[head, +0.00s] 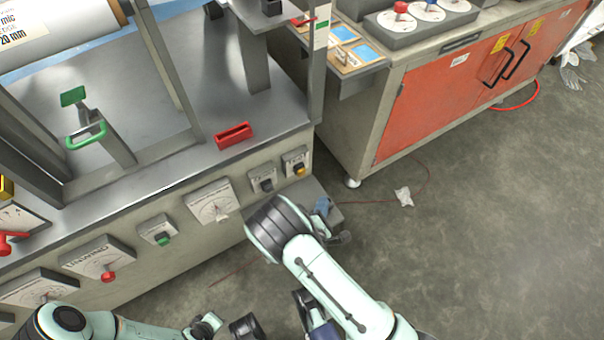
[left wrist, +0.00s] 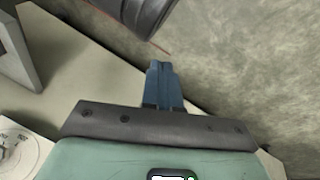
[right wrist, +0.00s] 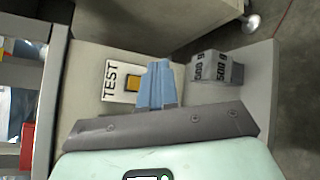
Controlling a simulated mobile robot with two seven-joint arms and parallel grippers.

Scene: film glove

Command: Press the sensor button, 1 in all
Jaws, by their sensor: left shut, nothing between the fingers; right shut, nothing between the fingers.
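The sensor button is a small yellow button (right wrist: 133,83) on a white plate marked TEST in the right wrist view. In the head view the yellow button (head: 300,170) is on the machine's front panel, at its right end. My right gripper (head: 323,206) is shut and empty, in front of the panel and below the button in the head view. In the right wrist view its blue fingers (right wrist: 158,72) lie just right of the button, with no visible contact. My left gripper (left wrist: 164,72) is shut and empty in the left wrist view, with floor beyond its fingertips.
A grey ledge (head: 314,188) juts out below the button. Other knobs and a dial (head: 212,202) line the panel. An orange-doored cabinet (head: 440,100) stands right; open floor lies in front.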

